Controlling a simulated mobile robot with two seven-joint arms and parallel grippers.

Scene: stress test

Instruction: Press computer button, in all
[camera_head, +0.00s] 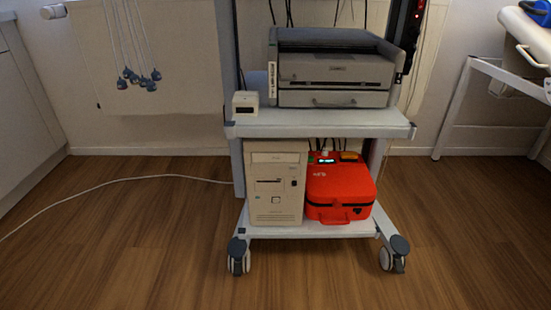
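A beige computer tower (276,208) stands upright on the bottom shelf of a wheeled cart, at the left side of that shelf. Its front faces me, with drive slots in the upper half and a small round button (276,200) lower on the front panel. Small details on the panel are hard to make out. Neither of my grippers shows in the head view.
The cart's bottom shelf (300,231) also holds a red case (340,192) right beside the tower. A grey printer (333,70) and a small white box (245,103) sit on the upper shelf (320,123). A white cable (120,181) crosses the floor at left. The wooden floor (320,290) in front is clear.

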